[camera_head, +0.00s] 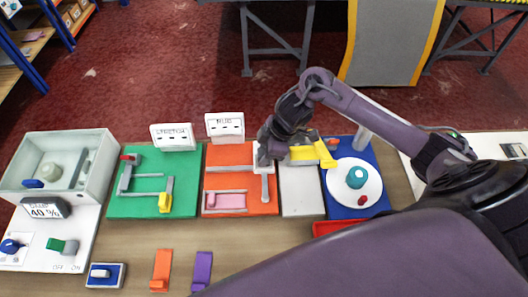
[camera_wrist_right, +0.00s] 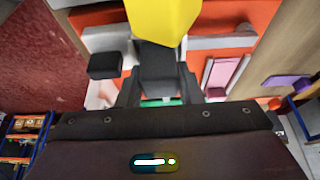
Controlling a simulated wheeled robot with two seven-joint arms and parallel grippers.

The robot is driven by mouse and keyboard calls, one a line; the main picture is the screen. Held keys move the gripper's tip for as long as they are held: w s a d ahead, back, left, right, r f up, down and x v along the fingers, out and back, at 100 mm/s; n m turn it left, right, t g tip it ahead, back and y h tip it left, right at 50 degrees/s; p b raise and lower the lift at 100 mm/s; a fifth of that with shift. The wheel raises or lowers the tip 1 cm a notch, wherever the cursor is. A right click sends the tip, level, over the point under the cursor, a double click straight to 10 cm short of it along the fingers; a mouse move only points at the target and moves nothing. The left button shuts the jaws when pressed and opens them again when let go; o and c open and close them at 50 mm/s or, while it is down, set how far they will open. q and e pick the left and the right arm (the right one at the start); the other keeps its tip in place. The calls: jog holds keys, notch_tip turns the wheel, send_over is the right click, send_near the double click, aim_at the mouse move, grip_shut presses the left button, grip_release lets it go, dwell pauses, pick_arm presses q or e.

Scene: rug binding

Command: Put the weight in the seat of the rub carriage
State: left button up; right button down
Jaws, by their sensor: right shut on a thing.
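My right gripper (camera_head: 268,153) is over the upper right of the orange RUB board (camera_head: 238,170). It appears shut on a yellow block, which I take to be the weight (camera_head: 325,152). The yellow block also shows large at the top of the right wrist view (camera_wrist_right: 165,15), against a dark finger. The pale rub carriage (camera_head: 263,162) with its grey bar is just under the hand. The hand hides its seat, and I cannot tell whether the weight touches it. My left gripper is not in view.
A green STRETCH board (camera_head: 155,207) lies to the left. A bare pale plate (camera_head: 301,190) and a blue board with a round white disc (camera_head: 347,192) lie to the right. A pink strip (camera_head: 228,201) sits low on the orange board. A grey open box (camera_head: 100,180) stands far left.

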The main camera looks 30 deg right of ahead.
jog(key=shift+f, duration=0.15)
jog(key=c, duration=1)
grip_release()
jog(key=v, duration=1.2)
